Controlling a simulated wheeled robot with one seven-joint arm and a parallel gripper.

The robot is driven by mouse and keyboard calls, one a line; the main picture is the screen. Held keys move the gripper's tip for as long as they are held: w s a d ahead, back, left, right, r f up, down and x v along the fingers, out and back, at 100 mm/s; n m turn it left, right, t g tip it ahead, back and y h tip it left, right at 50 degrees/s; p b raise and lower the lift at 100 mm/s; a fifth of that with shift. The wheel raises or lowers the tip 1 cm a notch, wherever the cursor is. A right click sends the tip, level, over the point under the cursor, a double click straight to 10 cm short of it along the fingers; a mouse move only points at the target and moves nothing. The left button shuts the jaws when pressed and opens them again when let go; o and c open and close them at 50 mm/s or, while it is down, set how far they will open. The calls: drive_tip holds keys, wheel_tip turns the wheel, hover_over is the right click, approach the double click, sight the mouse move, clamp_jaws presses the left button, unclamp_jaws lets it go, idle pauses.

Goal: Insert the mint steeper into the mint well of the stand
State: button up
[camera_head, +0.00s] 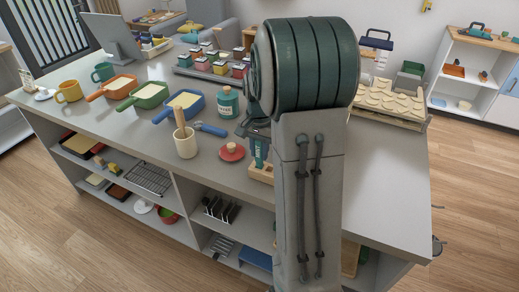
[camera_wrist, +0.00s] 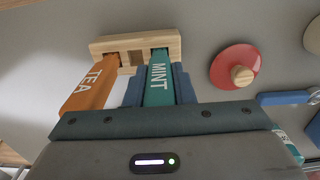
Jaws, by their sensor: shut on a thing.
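The mint steeper (camera_wrist: 159,88), a teal bar lettered MINT, is held between the two blue fingers of my gripper (camera_wrist: 157,74) in the wrist view. Its far end meets the right-hand well of the wooden stand (camera_wrist: 112,42); how deep it sits I cannot tell. The orange tea steeper (camera_wrist: 90,86) stands in the stand's left well, beside my left finger. The middle well looks empty. In the head view my arm hides most of the stand (camera_head: 262,172), and my gripper (camera_head: 258,146) is above it.
A red lid with a wooden knob (camera_wrist: 238,66) lies close to the right of the stand. In the head view a white crock (camera_head: 186,144), a teal jar (camera_head: 228,103) and several coloured pans stand to the left. The counter's right front (camera_head: 390,190) is clear.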

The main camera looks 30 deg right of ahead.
drive_tip(key=o, duration=1)
wheel_tip(320, 180, up, 14)
drive_tip(key=shift+f, duration=0.1)
drive_tip(key=shift+s+a, duration=0.1)
